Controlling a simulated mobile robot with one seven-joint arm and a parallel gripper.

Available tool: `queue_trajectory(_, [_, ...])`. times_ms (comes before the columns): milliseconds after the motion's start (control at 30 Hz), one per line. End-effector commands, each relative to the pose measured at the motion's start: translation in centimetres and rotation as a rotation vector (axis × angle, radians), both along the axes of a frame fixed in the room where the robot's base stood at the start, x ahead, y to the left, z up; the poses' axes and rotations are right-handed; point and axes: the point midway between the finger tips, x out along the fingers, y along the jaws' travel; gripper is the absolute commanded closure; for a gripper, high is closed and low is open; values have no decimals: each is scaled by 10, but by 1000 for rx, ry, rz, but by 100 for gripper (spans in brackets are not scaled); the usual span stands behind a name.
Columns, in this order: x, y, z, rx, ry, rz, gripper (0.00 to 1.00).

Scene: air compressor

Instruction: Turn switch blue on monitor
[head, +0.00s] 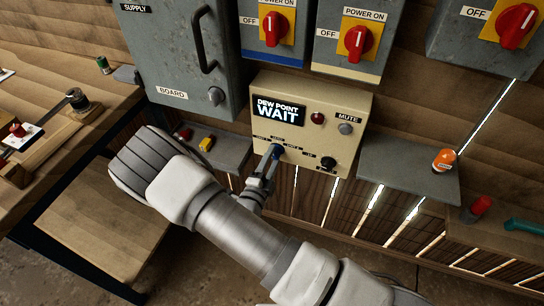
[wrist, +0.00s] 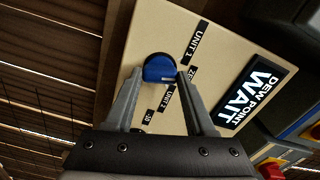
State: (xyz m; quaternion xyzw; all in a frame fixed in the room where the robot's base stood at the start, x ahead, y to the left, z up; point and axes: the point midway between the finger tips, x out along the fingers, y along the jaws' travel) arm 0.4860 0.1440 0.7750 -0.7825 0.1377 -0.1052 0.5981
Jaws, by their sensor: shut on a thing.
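The monitor (head: 318,100) is a beige box on the wall, and its dark screen (head: 277,109) reads "DEW POINT WAIT". The blue switch (wrist: 159,66) is a round knob on its lower left face. In the wrist view, labels with "UNIT" are beside the knob. My gripper (wrist: 160,76) has one finger on each side of the knob and is shut on it.
On the monitor are a red lamp (head: 317,118), a mute button (head: 345,128) and a black knob (head: 328,162). Grey boxes with red switches (head: 357,42) hang above. A grey shelf (head: 400,180) with an orange object (head: 444,160) is at the right.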

Motion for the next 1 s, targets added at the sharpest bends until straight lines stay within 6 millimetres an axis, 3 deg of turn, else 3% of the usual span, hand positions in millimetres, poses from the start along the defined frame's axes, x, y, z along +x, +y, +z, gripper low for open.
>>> queue_trajectory(1000, [0,0,0,876,-317,0,100])
